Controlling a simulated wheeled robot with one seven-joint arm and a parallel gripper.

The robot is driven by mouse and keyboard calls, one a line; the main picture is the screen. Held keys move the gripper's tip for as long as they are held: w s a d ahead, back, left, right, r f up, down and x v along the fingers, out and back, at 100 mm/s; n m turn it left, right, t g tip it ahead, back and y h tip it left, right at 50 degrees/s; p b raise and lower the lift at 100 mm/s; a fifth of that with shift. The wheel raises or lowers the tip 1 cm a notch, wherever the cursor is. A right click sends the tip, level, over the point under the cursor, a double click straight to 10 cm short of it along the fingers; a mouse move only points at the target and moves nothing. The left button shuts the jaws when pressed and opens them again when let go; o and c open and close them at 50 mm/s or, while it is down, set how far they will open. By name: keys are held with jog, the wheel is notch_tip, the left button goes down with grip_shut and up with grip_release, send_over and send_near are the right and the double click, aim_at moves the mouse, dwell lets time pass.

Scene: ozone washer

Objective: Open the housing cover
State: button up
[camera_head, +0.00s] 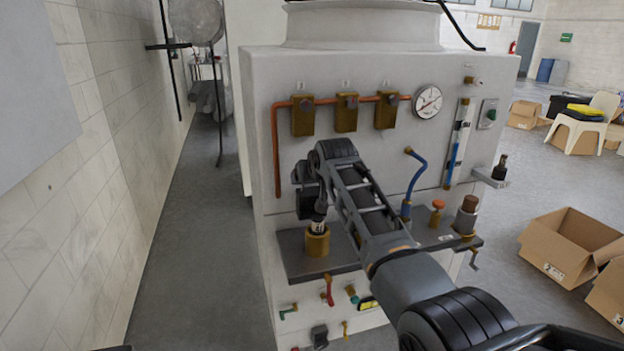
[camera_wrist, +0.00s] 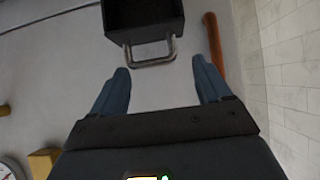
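In the wrist view, a black box-shaped housing (camera_wrist: 143,18) stands out from the pale panel at the top. A U-shaped metal handle (camera_wrist: 150,63) is on its near edge; I take this part to be the cover's handle. My gripper (camera_wrist: 161,67) is open, its two blue fingers well apart. The handle lies between and slightly beyond the fingertips, and neither finger visibly touches it. In the head view, the end of my arm (camera_head: 310,185) is in front of the panel's left part. It hides most of the housing and handle there.
Below, a dark shelf (camera_head: 292,262) bears a brass cup (camera_head: 317,243). A tiled wall (camera_head: 60,220) stands left; cardboard boxes (camera_head: 570,250) lie right.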

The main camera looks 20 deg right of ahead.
jog(key=shift+s+d+f, duration=0.2)
jog(key=shift+f, duration=0.05)
jog(key=v, duration=0.7)
jog(key=shift+s+r, duration=0.2)
jog(key=shift+r, duration=0.1)
jog(key=shift+f, duration=0.1)
dwell(0.3)
jog(key=s+f+t, duration=0.1)
jog(key=s+f, duration=2)
jog(key=s+f+t, duration=0.1)
jog(key=s+f, duration=0.2)
jog(key=s, duration=1.8)
jog(key=s+r+t, duration=0.1)
jog(key=s+r, duration=0.6)
jog(key=s, duration=0.5)
jog(key=s+r+t, duration=0.1)
jog(key=s+r, duration=0.7)
jog(key=s, duration=0.4)
jog(key=shift+d+r, duration=0.3)
jog(key=shift+r, duration=0.05)
